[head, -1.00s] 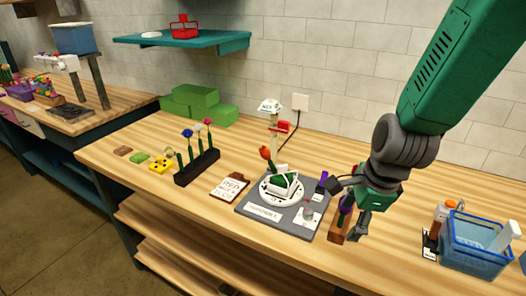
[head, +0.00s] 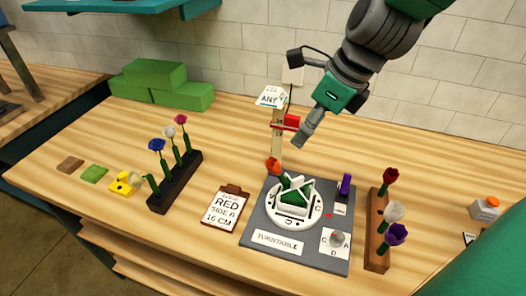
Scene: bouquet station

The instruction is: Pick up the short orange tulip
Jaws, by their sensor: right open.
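The orange tulip (head: 273,166) shows its bloom at the back left edge of the round white turntable (head: 285,222). Its stem is mostly hidden, so I cannot tell what holds it. A white-and-green block-like holder (head: 294,195) sits on the turntable. My right gripper (head: 303,97) is open and empty, above and behind the turntable, near the post with the red clip (head: 290,122). It is up and to the right of the tulip, apart from it in the picture. My left gripper is not in view.
A dark rack (head: 176,185) with blue, white and pink flowers stands left. A brown rack (head: 376,240) with red, white and purple flowers stands right. A card (head: 227,208) reads "RED SIDE B 16 CM". Green blocks (head: 165,85) lie at the back.

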